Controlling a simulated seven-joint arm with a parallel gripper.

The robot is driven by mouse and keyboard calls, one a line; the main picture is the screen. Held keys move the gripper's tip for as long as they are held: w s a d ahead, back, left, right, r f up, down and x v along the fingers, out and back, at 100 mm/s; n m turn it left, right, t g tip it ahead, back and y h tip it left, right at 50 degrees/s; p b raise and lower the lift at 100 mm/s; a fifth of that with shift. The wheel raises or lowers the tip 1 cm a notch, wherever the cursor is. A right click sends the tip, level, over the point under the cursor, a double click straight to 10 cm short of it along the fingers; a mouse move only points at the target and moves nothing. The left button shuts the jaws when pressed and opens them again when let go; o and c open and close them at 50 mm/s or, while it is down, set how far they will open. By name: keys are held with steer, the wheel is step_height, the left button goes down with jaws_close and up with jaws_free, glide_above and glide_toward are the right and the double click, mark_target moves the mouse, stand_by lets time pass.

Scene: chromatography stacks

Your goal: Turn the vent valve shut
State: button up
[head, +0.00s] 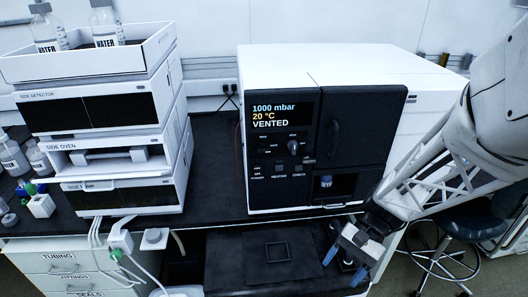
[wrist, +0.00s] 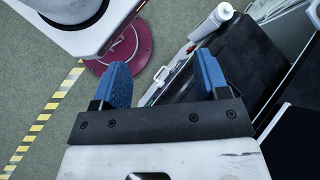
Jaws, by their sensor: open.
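The white and black instrument (head: 430,85) stands on the bench; its display (head: 274,116) reads 1000 mbar, 20 °C, VENTED. A small round knob (head: 293,146) sits on its front panel below the display, with labels around it too small to read. I cannot tell for sure whether this knob is the vent valve. My gripper (head: 345,265) is low in front of the instrument, below and right of the knob, and apart from it. Its blue fingers are spread and empty, also in the wrist view (wrist: 161,62). The knob is not visible in the wrist view.
A stack of white modules (head: 105,140) with bottles in its top tray stands left. A dark panel (head: 275,272) lies below the bench edge. A stool (head: 448,232) stands right. Tubes hang at the front left.

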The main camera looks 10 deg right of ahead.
steer(key=w+a+r+n+t+h, duration=0.1)
steer(key=a+r+n+t+h, duration=0.25)
steer(key=r, duration=0.45)
steer(key=a+r+n+t+h, duration=0.2)
steer(key=r+n+t+h, duration=0.25)
steer(key=r, duration=0.35)
steer(key=t, duration=1.3)
glide_toward(264, 152)
steer(key=shift+w+f+m+t, duration=0.3)
steer(key=shift+w+f+t, duration=0.7)
steer(key=shift+t, duration=0.1)
steer(key=shift+w, duration=0.1)
steer(key=shift+w, duration=3.8)
steer(key=shift+c, duration=0.3)
